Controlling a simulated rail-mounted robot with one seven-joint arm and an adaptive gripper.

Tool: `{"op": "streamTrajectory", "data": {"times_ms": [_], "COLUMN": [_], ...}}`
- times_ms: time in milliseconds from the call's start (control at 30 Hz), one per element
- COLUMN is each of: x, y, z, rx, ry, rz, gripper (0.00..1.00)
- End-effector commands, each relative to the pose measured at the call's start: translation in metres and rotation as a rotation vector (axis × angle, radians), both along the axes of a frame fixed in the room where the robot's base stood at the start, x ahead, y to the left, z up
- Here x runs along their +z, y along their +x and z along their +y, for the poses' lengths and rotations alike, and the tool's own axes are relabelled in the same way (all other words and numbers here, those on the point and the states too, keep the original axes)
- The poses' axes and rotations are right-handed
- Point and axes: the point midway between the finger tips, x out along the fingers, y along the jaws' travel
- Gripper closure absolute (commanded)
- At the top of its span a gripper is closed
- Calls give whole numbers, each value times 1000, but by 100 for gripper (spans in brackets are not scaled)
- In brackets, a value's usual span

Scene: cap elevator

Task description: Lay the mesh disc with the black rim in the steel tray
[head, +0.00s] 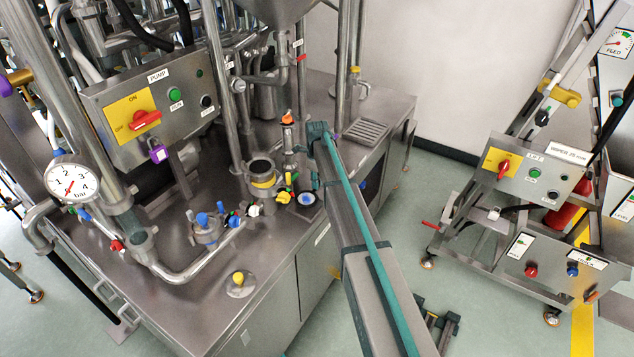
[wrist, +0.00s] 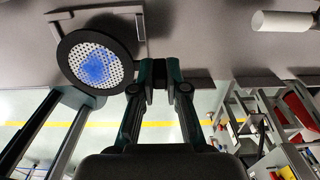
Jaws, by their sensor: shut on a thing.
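The mesh disc with the black rim (wrist: 97,62) is large in the wrist view, its white mesh marked blue in the middle. My gripper (wrist: 160,75) is shut at the disc's rim and holds it out to the left of the fingers. In the head view the disc (head: 307,199) shows small, left of my arm and over the front of the steel counter.
A control box (head: 150,105), pipes and a pressure gauge (head: 72,183) crowd the counter's left. Small coloured valves (head: 283,197) stand close to the disc. A wheeled frame (head: 520,200) stands right.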

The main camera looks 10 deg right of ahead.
Motion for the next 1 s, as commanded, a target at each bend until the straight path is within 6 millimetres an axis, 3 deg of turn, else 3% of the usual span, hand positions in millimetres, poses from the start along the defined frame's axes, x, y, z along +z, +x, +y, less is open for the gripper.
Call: {"op": "streamTrajectory", "data": {"times_ms": [1000], "x": [-5], "y": [0], "z": [0], "rx": [0], "ry": [0], "rz": [0], "gripper": [100]}}
